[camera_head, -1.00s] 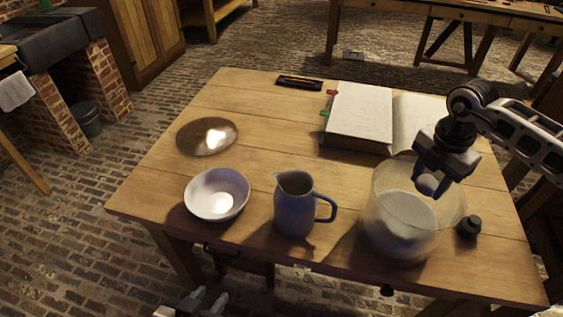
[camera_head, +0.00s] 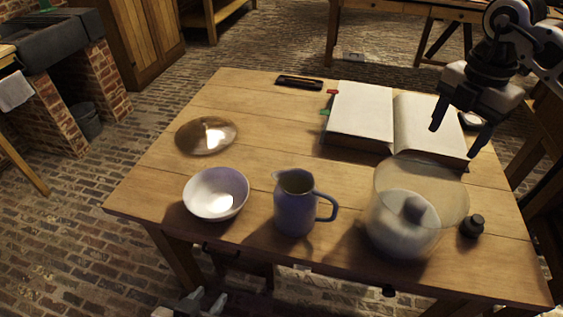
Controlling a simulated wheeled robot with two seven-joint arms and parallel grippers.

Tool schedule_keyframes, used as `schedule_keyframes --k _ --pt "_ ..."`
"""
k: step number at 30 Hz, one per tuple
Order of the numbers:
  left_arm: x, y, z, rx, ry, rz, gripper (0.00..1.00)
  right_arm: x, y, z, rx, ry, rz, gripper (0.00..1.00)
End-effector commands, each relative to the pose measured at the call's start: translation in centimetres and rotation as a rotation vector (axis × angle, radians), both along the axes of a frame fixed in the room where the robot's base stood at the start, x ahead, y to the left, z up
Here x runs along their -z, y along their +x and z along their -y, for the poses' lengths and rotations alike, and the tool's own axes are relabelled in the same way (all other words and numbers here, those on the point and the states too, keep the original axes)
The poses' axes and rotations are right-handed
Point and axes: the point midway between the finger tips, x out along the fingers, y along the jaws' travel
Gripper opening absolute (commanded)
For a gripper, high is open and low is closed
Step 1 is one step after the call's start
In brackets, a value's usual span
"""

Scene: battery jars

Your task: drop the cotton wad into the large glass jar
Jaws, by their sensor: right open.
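The large glass jar (camera_head: 378,213) stands at the right front of the table, with pale contents inside. A grey rounded lump, which looks like the cotton wad (camera_head: 414,208), is inside the jar, seen through the glass. My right gripper (camera_head: 459,128) is open and empty, with its fingers apart, above and behind the jar near the open book. My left gripper (camera_head: 190,303) shows only partly at the bottom edge, below the table's front edge, and its jaws are not clear.
A blue-grey jug (camera_head: 294,207) stands left of the jar, and a white bowl (camera_head: 216,195) and a metal dish (camera_head: 206,136) are further left. A small black weight (camera_head: 472,226) stands right of the jar. An open book (camera_head: 360,112) lies behind it.

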Motion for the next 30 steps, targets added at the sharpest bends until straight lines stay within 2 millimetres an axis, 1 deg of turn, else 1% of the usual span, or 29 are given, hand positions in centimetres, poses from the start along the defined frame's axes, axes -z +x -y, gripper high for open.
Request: schedule_keyframes --k 1,3,6,9,13,23,26,29,30 --pt "0.1 0.0 0.0 0.001 -0.001 0.000 0.36 -1.0 0.1 0.0 0.000 0.000 0.004 0.64" --pt "0.1 0.0 0.1 0.002 -0.001 0.001 0.36 -2.0 0.0 0.0 0.000 0.000 0.002 0.64" --pt "0.1 0.0 0.1 0.003 -0.003 0.001 0.36 -3.1 0.0 0.0 0.001 0.001 0.001 0.64" --pt "0.0 0.0 0.2 0.003 -0.003 0.003 0.36 -3.7 0.0 0.0 0.001 0.000 0.000 0.64" --pt "0.0 0.0 0.2 0.004 -0.004 0.003 0.36 -3.9 0.0 0.0 0.001 -0.001 -0.001 0.64" --pt "0.1 -0.1 0.2 0.005 -0.004 -0.001 0.36 -3.6 0.0 -0.2 -0.007 0.007 -0.002 0.64" --pt "0.1 -0.1 0.2 0.005 -0.003 -0.002 0.36 -2.3 -0.1 -2.0 -0.067 0.068 -0.009 0.64" --pt "0.2 -0.2 0.2 0.006 -0.002 -0.004 0.36 0.4 -0.6 -6.3 -0.197 0.226 -0.020 0.64" --pt "0.3 -0.2 0.2 0.006 -0.002 -0.005 0.36 1.6 -1.1 -8.7 -0.261 0.320 -0.021 0.64"
